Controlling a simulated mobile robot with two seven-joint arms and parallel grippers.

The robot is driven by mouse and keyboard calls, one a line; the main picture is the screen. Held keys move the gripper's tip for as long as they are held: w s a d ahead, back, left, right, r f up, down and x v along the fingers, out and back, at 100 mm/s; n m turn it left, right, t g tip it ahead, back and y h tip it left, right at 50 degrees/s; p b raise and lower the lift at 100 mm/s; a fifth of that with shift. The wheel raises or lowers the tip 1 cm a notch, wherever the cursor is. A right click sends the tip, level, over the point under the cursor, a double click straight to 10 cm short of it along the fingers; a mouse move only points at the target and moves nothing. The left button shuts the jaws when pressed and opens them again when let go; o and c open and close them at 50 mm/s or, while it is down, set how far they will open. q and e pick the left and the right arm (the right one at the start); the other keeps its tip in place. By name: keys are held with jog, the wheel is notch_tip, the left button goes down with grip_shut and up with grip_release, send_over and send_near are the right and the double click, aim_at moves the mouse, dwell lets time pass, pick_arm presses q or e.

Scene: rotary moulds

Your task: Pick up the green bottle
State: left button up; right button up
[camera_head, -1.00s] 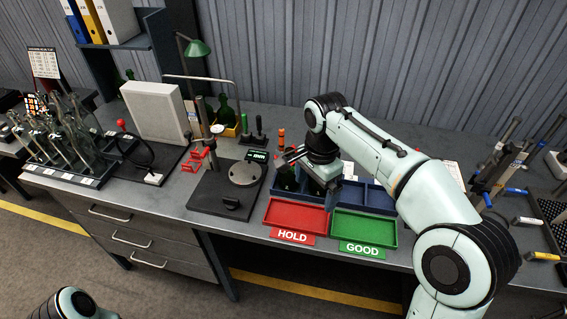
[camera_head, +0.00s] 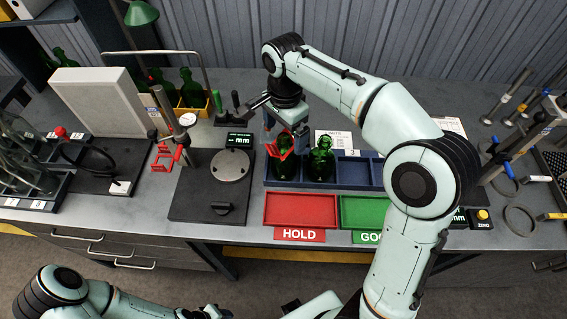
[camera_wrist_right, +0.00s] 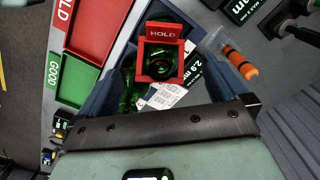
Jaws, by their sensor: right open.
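A green bottle (camera_head: 284,172) stands in the left cell of the blue divided tray (camera_head: 276,186), with a red clip (camera_head: 279,148) around its upper part. In the right wrist view the clip (camera_wrist_right: 161,32) reads HOLD, and the bottle (camera_wrist_right: 160,66) shows through its square opening. A second green bottle (camera_head: 321,165) stands in the neighbouring cell. My right gripper (camera_head: 288,137) is open above the clipped bottle. Its fingers (camera_wrist_right: 165,65) lie on either side of the clip, apart from it. At the bottom edge, a small part of my left gripper (camera_head: 205,313) shows, its jaws unclear.
A red HOLD tray (camera_head: 300,211) and a green GOOD tray (camera_head: 363,213) lie in front. A gauge stand (camera_head: 209,207) is at the left. More green bottles (camera_head: 192,90) stand in a yellow crate behind. An orange-handled tool (camera_wrist_right: 240,62) lies near the right finger.

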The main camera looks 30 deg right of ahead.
aim_at(284, 149)
jog(key=shift+w+f, duration=0.2)
jog(key=shift+f, duration=1.05)
notch_tip(284, 149, down, 5)
jog(key=shift+s+r+b, duration=0.1)
jog(key=shift+s+b, duration=0.05)
jog(key=shift+b, duration=0.25)
jog(key=c, duration=1.7)
